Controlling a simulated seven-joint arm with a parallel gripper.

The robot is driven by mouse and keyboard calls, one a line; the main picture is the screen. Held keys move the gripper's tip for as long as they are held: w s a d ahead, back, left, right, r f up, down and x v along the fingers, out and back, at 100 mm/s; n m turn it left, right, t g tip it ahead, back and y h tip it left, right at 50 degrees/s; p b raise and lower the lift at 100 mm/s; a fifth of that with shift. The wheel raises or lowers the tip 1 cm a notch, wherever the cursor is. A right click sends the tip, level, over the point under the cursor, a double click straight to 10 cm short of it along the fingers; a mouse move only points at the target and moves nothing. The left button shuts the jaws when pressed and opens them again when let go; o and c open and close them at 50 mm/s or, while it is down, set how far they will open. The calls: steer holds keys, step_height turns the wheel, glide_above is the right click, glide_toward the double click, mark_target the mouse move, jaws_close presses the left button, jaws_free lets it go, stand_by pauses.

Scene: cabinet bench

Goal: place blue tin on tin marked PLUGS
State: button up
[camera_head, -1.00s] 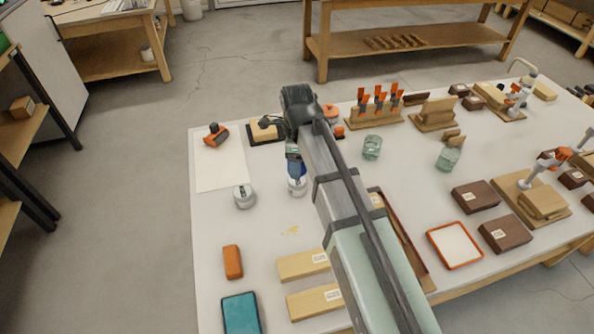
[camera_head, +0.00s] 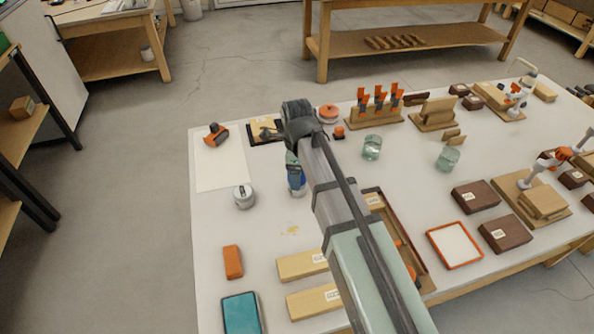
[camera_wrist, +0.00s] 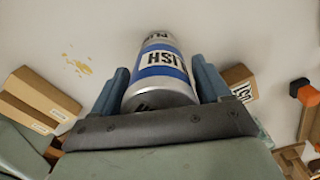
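The blue tin (camera_head: 297,178) has a silver lid and a blue-and-white label ending in "LISH". In the wrist view, the blue tin (camera_wrist: 164,72) is between the two fingers of my gripper (camera_wrist: 161,85), which close along its sides. In the head view my gripper (camera_head: 293,160) is pointed down over the bench. The pale tin marked "PL…" (camera_wrist: 157,37) is directly under the blue tin, mostly hidden by it; its base (camera_head: 298,192) shows in the head view. The two look lined up and touching or nearly so; I cannot tell which.
Another silver tin (camera_head: 244,196) stands to the left. Light wooden blocks (camera_head: 300,264), an orange block (camera_head: 232,262) and a teal box (camera_head: 241,312) lie nearer. Glass jars (camera_head: 372,147) and a tool rack (camera_head: 375,108) are to the right.

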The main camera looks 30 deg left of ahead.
steer(key=shift+o, duration=1.1)
steer(key=shift+r, duration=0.1)
step_height(320, 180, up, 12)
steer(key=shift+r, duration=0.1)
